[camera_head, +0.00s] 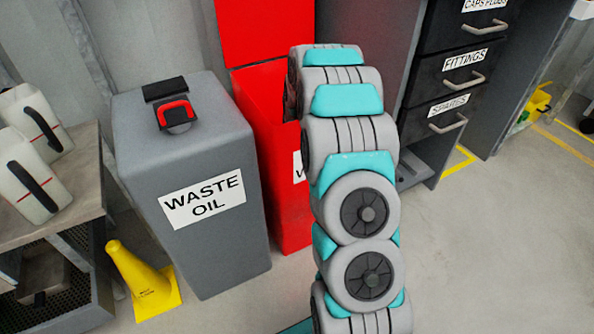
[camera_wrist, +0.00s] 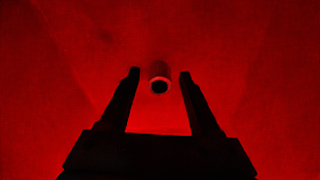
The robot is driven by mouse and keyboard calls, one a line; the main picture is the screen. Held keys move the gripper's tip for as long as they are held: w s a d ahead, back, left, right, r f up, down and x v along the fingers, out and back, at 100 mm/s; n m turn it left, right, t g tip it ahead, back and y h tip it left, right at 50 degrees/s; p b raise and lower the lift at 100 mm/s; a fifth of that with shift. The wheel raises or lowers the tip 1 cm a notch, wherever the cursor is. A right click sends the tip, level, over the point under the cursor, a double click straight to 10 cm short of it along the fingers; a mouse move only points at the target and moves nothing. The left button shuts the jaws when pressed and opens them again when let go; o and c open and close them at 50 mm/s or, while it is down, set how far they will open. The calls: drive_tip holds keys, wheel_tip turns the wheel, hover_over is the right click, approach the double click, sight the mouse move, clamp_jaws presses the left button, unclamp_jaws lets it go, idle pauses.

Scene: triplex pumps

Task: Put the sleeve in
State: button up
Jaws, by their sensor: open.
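A small cylinder with a dark round opening, apparently the sleeve (camera_wrist: 158,69), shows in the wrist view against red surfaces. It appears between the fingertips of my gripper (camera_wrist: 160,73), with a gap on each side. The two fingers are dark and spread apart, so my gripper is open. I cannot tell whether the sleeve rests on the floor of the red space or is above it. In the head view my arm bends over the red bin (camera_head: 287,200), and my gripper is hidden there. Only the start of the bin's white label shows beside my arm.
A grey waste oil container (camera_head: 225,255) stands left of the red bin. A yellow cone (camera_head: 143,285) is at its foot. A bench (camera_head: 85,190) with white jugs (camera_head: 30,185) is at the left.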

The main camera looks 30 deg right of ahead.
wheel_tip(320, 180, up, 12)
drive_tip(key=s+p, duration=0.1)
drive_tip(key=shift+s, duration=0.2)
